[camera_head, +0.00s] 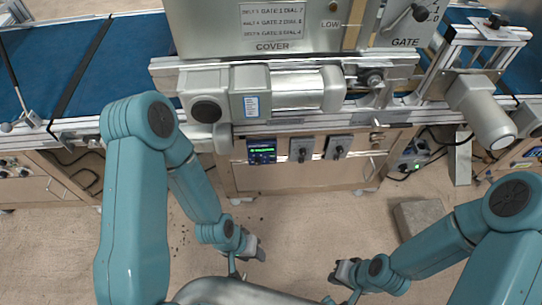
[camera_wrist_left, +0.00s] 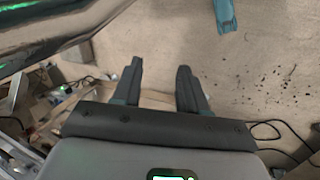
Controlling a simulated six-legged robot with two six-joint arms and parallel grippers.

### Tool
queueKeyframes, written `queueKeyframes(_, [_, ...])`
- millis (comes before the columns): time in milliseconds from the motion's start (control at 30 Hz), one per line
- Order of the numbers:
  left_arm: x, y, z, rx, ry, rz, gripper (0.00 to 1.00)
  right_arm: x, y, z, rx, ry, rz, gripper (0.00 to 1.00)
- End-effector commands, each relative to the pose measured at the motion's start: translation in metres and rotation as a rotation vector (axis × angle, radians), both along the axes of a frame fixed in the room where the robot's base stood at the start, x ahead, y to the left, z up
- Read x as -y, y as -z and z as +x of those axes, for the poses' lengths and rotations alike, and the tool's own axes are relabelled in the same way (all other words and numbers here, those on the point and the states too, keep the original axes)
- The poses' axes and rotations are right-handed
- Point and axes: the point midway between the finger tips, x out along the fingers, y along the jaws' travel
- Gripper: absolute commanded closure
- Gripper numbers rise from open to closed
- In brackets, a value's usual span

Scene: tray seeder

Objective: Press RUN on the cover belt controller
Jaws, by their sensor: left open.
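A small blue controller (camera_head: 262,151) with a lit green display is mounted on the front of the cabinet below the cover unit, at the middle of the head view. I take it for the cover belt controller; its button labels are too small to read. My left gripper (camera_head: 257,252) is below and well apart from it, over the floor. In the left wrist view its two dark fingers (camera_wrist_left: 160,68) are spread with nothing between them. My right gripper (camera_head: 338,275) is low over the floor to the right, away from the controller; its opening is unclear.
Two grey switch boxes (camera_head: 320,148) sit right of the controller. A grey motor housing (camera_head: 290,90) juts out above it. The blue belt (camera_head: 40,70) runs behind. A grey block (camera_head: 418,215) lies on the floor at right. Floor before the cabinet (camera_head: 300,178) is mostly clear.

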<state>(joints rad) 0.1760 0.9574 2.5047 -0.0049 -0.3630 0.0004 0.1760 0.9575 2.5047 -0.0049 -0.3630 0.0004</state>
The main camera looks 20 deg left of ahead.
Motion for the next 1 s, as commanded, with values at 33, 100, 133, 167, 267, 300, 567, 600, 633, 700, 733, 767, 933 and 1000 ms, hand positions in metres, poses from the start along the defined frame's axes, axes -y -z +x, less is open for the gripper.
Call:
queueKeyframes(33, [0.0000,0.0000,0.0000,0.000,0.000,0.000,0.57,0.0000,0.0000,0.0000,0.000,0.000,0.000,1.00])
queueKeyframes(100, [0.0000,0.0000,0.0000,0.000,0.000,0.000,0.57,0.0000,0.0000,0.0000,0.000,0.000,0.000,1.00])
queueKeyframes(133, [0.0000,0.0000,0.0000,0.000,0.000,0.000,0.57,0.0000,0.0000,0.0000,0.000,0.000,0.000,1.00])
queueKeyframes(167, [0.0000,0.0000,0.0000,0.000,0.000,0.000,0.57,0.0000,0.0000,0.0000,0.000,0.000,0.000,1.00])
queueKeyframes(267, [0.0000,0.0000,-0.0001,0.000,0.000,0.000,0.57,0.0000,0.0000,0.0000,0.000,0.000,0.000,1.00])
queueKeyframes(300, [0.0000,0.0000,0.0000,0.000,0.000,0.000,0.57,0.0000,0.0000,0.0000,0.000,0.000,0.000,1.00])
queueKeyframes(567, [0.0000,0.0000,0.0000,0.000,0.000,0.000,1.00,0.0000,0.0000,0.0000,0.000,0.000,0.000,1.00])
queueKeyframes(600, [0.0000,0.0000,0.0000,0.000,0.000,0.000,1.00,0.0000,0.0000,0.0000,0.000,0.000,0.000,1.00])
queueKeyframes(633, [0.0000,0.0000,0.0000,0.000,0.000,0.000,1.00,0.0000,0.0000,0.0000,0.000,0.000,0.000,1.00])
queueKeyframes(700, [0.0000,0.0000,0.0000,0.000,0.000,0.000,1.00,0.0000,0.0000,0.0000,0.000,0.000,0.000,1.00])
queueKeyframes(733, [0.0000,0.0000,0.0000,0.000,0.000,0.000,1.00,0.0000,0.0000,0.0000,0.000,0.000,0.000,1.00])
queueKeyframes(767, [0.0000,0.0000,0.0000,0.000,0.000,0.000,1.00,0.0000,0.0000,0.0000,0.000,0.000,0.000,1.00])
queueKeyframes(933, [0.0000,0.0000,0.0000,0.000,0.000,0.000,1.00,0.0000,0.0000,0.0000,0.000,0.000,0.000,1.00])
queueKeyframes(1000, [0.0000,0.0000,0.0000,0.000,0.000,0.000,1.00,0.0000,0.0000,0.0000,0.000,0.000,0.000,1.00])
